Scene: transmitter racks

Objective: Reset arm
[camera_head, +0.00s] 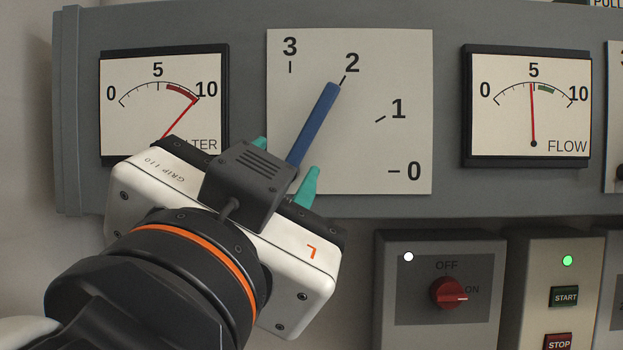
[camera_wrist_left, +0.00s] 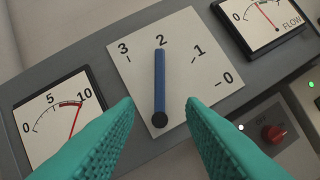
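My left gripper (camera_head: 282,171) is in front of the panel, below and over the lower part of a white dial plate (camera_head: 390,60) marked 0 to 3. Its teal fingers are spread apart, and in the left wrist view the open gripper (camera_wrist_left: 160,112) has the blue lever (camera_wrist_left: 160,75) between its fingers, with visible gaps on both sides. The lever also shows in the head view (camera_head: 314,124), and its tip points at 2. The lever's black pivot (camera_wrist_left: 159,119) shows in the left wrist view but is hidden behind my gripper in the head view. My right gripper is not in view.
A left meter (camera_head: 150,95) reads about 10, in its red band; my gripper covers its lower edge. The FLOW meter (camera_head: 530,110) reads near 5. Below are a red OFF/ON knob (camera_head: 447,293) turned to ON, a START button (camera_head: 565,297) and a STOP button (camera_head: 559,342).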

